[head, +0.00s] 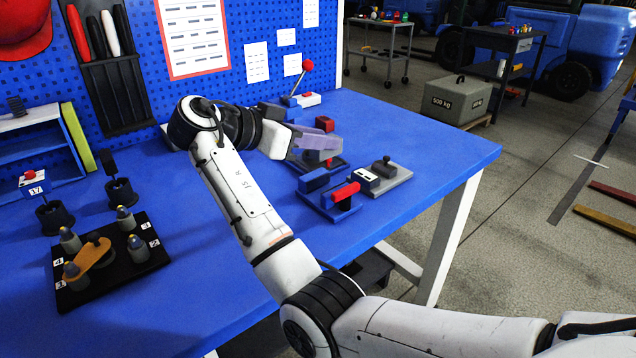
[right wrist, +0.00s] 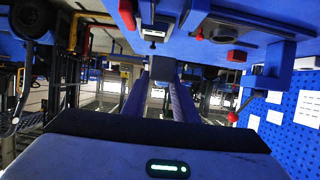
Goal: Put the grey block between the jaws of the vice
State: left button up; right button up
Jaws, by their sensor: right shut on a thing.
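My right gripper (head: 318,146) is above the back right of the blue table. It is shut on what looks like the grey block (right wrist: 163,69), seen between the fingers in the right wrist view. The block is small there and mostly hidden in the head view. What looks like the vice (head: 316,181) has blue blocks on a blue base and a red part (head: 346,191). It stands just in front of the gripper, apart from it as far as I can tell. My left gripper is not in view.
A grey plate with a black knob (head: 386,166) sits right of the vice. A red-knobbed lever fixture (head: 308,66) stands behind. A black board with several pegs (head: 105,262) is at the left. The front right table surface is clear.

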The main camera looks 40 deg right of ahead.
aim_at(314, 153)
notch_tip(314, 153, down, 3)
jog(key=shift+f, duration=0.15)
jog(key=shift+d+f+b, duration=0.1)
jog(key=shift+f+b, duration=0.2)
jog(key=shift+f, duration=1.95)
